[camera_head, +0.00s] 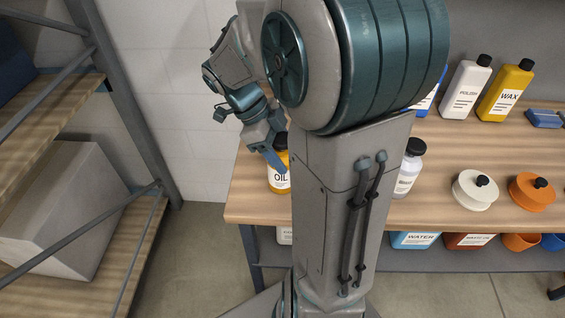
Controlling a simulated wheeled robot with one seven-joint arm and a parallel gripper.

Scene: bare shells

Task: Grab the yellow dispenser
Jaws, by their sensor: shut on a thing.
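A yellow-orange bottle with a dark cap and a white label reading OIL (278,178) is at the left end of the wooden table. My gripper (276,158) is at its upper part, shut on it. My arm hides the bottle's right side, and one gripper finger crosses in front of it. I cannot tell whether its base touches the table. A yellow bottle labelled WAX (505,92) with a black cap stands at the back right, away from my gripper. No pump head shows on either bottle.
The wooden table (450,160) also holds a white POLISH bottle (465,90), a clear bottle (408,170), and white (475,190) and orange (532,190) round containers. Several containers sit on the shelf below. A metal rack (125,110) with a grey box (65,210) stands left.

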